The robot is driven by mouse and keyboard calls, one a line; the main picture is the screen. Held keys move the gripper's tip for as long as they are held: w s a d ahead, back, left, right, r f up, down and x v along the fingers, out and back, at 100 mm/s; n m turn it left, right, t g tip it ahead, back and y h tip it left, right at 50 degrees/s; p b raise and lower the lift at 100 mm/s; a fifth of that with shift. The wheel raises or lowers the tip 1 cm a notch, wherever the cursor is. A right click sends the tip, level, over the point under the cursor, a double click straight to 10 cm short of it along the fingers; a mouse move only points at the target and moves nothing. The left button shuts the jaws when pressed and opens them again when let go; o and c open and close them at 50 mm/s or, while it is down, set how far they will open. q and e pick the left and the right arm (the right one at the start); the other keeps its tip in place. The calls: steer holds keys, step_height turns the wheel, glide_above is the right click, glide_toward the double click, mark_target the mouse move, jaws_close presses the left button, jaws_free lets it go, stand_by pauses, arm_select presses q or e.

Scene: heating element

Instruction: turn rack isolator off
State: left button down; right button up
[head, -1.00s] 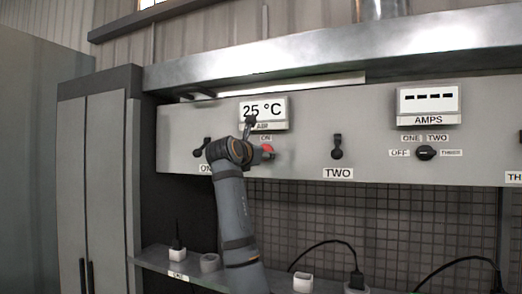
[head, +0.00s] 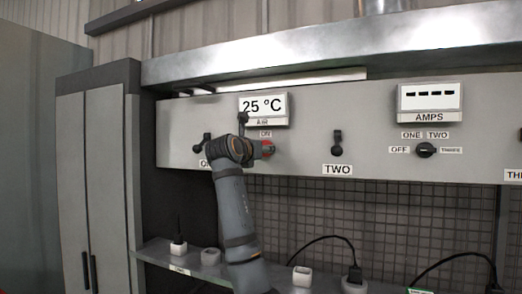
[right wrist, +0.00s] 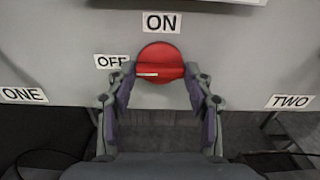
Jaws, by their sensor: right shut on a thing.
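The rack isolator is a round red knob (right wrist: 160,74) on the grey panel, under an ON label (right wrist: 161,23) and right of an OFF label (right wrist: 111,62). Its grip bar lies about level, and the white mark on it points left, towards OFF. My right gripper (right wrist: 160,80) has one finger on each side of the knob and is shut on it. My left gripper is in neither view.
A 25 °C display (head: 264,107) sits just above the knob. A black switch marked TWO (head: 337,143) and a selector knob (head: 426,150) under the AMPS display (head: 429,97) are further right. A shelf (head: 205,271) with plugs runs below.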

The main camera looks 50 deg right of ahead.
steer(key=o, duration=1.2)
steer(key=shift+c, duration=0.2)
steer(key=v, duration=1.2)
steer(key=shift+w, duration=0.1)
